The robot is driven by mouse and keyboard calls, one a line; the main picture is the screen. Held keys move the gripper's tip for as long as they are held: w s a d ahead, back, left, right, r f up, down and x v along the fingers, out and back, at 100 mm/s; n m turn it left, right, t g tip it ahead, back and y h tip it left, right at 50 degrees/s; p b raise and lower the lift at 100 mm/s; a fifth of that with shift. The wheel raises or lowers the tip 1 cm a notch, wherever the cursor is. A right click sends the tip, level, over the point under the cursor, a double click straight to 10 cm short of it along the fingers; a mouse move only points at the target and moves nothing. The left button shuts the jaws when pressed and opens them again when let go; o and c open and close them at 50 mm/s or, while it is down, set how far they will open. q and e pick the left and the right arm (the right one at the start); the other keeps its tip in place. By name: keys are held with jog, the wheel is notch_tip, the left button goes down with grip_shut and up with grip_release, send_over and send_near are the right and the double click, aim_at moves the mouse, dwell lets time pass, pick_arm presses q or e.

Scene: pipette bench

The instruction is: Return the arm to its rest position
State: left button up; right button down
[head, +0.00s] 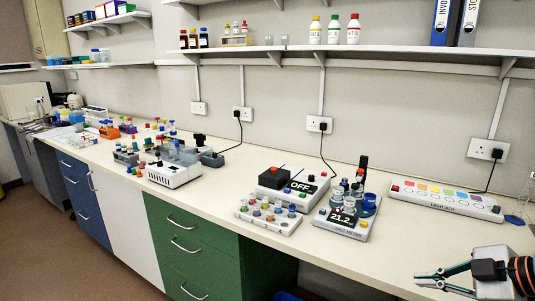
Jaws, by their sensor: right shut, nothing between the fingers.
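My right gripper (418,280) comes in from the lower right corner, above the front edge of the bench top. Its fingers point left and are shut with nothing between them. It is apart from the devices on the bench, in front of the long white strip device and to the right of the pH meter (341,222). My left gripper is not in view.
The long white device with coloured squares (446,201) lies behind my right gripper. A rack of coloured vials (268,216) and a device reading OFF (293,186) stand left of the meter. The bench top (390,240) between meter and gripper is clear.

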jog(key=s+d+f+m+t+h, duration=0.1)
jog(key=s+f+m, duration=0.2)
jog(key=f, duration=0.7)
jog(key=s+f+m+t, duration=0.2)
jog(key=s+f+m, duration=0.1)
jog(key=f, duration=0.8)
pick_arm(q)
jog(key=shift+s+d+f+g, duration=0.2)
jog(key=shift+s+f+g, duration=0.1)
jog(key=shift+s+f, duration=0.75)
pick_arm(e)
jog(key=s+a+f+m+h, duration=0.1)
jog(key=s+a+f+m, duration=0.1)
jog(key=s+a+f, duration=0.3)
jog(key=s+a+f+m+h, duration=0.1)
jog(key=s+a+f+m, duration=0.2)
jog(key=s+a+f, duration=0.2)
jog(key=a+f, duration=0.3)
jog(key=a, duration=0.2)
jog(key=shift+a, duration=0.2)
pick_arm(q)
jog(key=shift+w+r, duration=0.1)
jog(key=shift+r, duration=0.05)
pick_arm(e)
jog(key=shift+w, duration=0.1)
